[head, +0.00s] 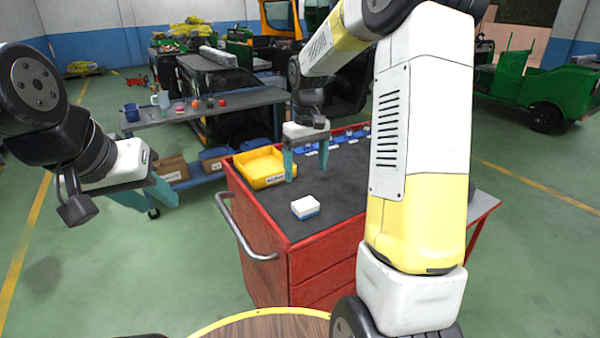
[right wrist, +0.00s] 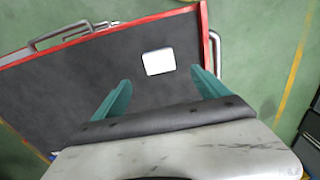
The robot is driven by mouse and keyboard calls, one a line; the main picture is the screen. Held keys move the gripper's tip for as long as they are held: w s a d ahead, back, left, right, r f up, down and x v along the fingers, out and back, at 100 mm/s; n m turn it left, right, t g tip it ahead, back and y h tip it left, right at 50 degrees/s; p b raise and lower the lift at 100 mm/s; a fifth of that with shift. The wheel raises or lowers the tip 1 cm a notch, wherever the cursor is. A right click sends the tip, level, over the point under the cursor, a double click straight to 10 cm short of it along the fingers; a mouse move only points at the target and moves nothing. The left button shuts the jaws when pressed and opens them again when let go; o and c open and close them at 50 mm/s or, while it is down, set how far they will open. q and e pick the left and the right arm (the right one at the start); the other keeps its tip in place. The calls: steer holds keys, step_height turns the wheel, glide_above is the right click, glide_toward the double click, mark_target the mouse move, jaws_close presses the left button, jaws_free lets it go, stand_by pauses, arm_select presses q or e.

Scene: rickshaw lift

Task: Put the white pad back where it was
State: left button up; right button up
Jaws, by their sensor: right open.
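The white pad (head: 305,207), a small block with a white top and a blue lower edge, lies on the dark top of the red tool cart (head: 262,202), near its front left part. In the right wrist view the pad (right wrist: 158,62) lies beyond and between the fingertips, apart from both. My right gripper (head: 306,174) is above the cart top, behind the pad, with its teal fingers spread and empty. My left gripper (head: 162,205) hangs at the left, away from the cart, with its teal fingers apart and nothing seen between them.
A yellow bin (head: 259,167) stands at the cart's back left corner. Blue bins (head: 345,136) line its far edge. A metal handle (head: 240,232) juts from its left side. A grey workbench (head: 205,108) with small items stands behind. The cart top around the pad is clear.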

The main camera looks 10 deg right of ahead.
steer(key=s+a+r+m+t+y, duration=0.1)
steer(key=s+r+t, duration=0.2)
steer(key=s, duration=0.9)
steer(key=s+a+r+m+t+y, duration=0.1)
steer(key=s+r+m+t, duration=0.1)
steer(key=s+r, duration=0.6)
steer(key=shift+s+t, duration=0.5)
steer(key=shift+s, duration=1.35)
